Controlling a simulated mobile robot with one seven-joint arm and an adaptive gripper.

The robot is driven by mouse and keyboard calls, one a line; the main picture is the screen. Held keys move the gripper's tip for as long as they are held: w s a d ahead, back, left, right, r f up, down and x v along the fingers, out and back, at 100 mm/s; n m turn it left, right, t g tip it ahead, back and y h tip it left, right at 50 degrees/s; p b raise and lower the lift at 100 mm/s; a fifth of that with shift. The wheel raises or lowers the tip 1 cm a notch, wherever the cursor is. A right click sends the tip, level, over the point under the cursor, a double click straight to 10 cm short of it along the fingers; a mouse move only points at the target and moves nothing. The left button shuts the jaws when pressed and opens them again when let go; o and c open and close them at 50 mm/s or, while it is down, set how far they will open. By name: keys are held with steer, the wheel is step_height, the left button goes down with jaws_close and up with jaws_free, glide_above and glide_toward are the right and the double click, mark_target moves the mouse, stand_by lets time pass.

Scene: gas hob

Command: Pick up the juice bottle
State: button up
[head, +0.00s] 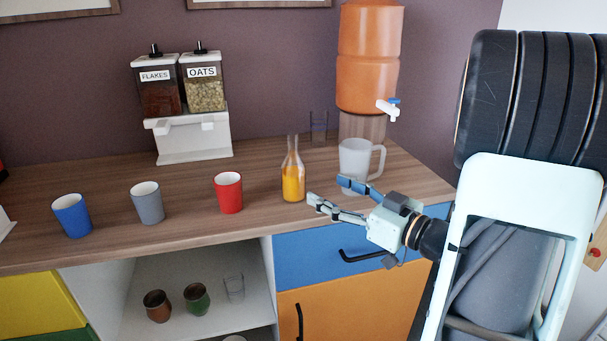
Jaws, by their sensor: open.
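The juice bottle (293,180) is clear glass with a narrow neck and orange juice in its lower part. It stands upright on the wooden counter near the front edge, right of the red cup. My gripper (325,192) is open and empty, just to the right of the bottle, with its fingers pointing left toward it. The nearer fingertip is close to the bottle's lower side. I cannot tell whether they touch. The other finger lies farther back, in front of the white mug.
A white mug (356,160) stands behind my gripper, before an orange dispenser (369,60). A red cup (228,193), a grey cup (148,204) and a blue cup (72,216) stand left of the bottle. A clear glass (319,126) is behind it. The wooden counter (190,232) is clear along the front.

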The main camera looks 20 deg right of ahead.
mark_target(303, 180)
steer(key=shift+a+f, duration=0.15)
steer(key=shift+f, duration=0.05)
steer(key=b+x, duration=0.2)
steer(key=x, duration=0.8)
steer(key=shift+w+a, duration=0.15)
steer(key=shift+a, duration=0.25)
steer(key=shift+c, duration=0.7)
steer(key=c, duration=1.4)
steer(key=shift+c, duration=0.2)
steer(key=shift+r, duration=0.2)
